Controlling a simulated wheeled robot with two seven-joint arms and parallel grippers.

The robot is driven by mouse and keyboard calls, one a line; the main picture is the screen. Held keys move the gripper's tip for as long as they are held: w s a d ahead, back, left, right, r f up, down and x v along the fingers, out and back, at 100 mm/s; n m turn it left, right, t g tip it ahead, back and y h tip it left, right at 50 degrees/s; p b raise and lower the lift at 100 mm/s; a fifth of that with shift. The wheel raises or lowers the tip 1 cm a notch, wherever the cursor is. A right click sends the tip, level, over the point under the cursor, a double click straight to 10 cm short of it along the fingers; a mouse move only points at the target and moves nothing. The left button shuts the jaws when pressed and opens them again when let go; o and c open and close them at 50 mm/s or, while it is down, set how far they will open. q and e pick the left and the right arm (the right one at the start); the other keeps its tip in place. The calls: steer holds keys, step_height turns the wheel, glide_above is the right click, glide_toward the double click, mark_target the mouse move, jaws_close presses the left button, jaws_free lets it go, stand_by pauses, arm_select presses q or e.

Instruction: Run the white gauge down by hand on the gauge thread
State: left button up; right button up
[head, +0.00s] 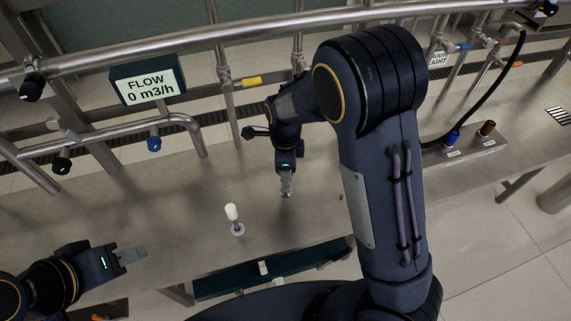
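The white gauge (231,211) is a small white cylinder standing near the front of the steel table. It leans slightly to the left in the picture. Its lower end meets a small round fitting (238,230) with a blue and white ring, which looks like the gauge thread; how far it is seated is too small to tell. My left gripper (138,253) is left of and below the gauge in the picture, apart from it, with its fingers pointing right. My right gripper (286,187) points down over the table, right of the gauge and clear of it. No finger gap shows clearly on either.
A FLOW 0 m3/h display (148,83) and steel pipes with valves run along the back. A box with a blue knob (453,137) and a brown knob (487,129) stands at the right. A dark panel (235,281) lies below the front edge. The table around the gauge is clear.

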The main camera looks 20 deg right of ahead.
steer(key=shift+w+r+m, duration=0.1)
steer(key=shift+r+m, duration=0.15)
steer(key=shift+m, duration=0.45)
steer(key=shift+f+m, duration=0.2)
steer(key=shift+m, duration=0.1)
arm_select(q)
steer(key=shift+r, duration=0.6)
arm_select(e)
steer(key=shift+r+m+p, duration=0.2)
steer(key=shift+m+p, duration=0.6)
steer(key=shift+p, duration=0.2)
steer(key=shift+m, duration=0.5)
steer(key=shift+f+m+p, duration=0.25)
steer(key=shift+m+p, duration=0.05)
steer(key=shift+c, duration=0.5)
arm_select(q)
step_height(320, 180, up, 2)
steer(key=shift+r, duration=0.1)
arm_select(e)
steer(key=o, duration=1.5)
steer(key=shift+c, duration=0.2)
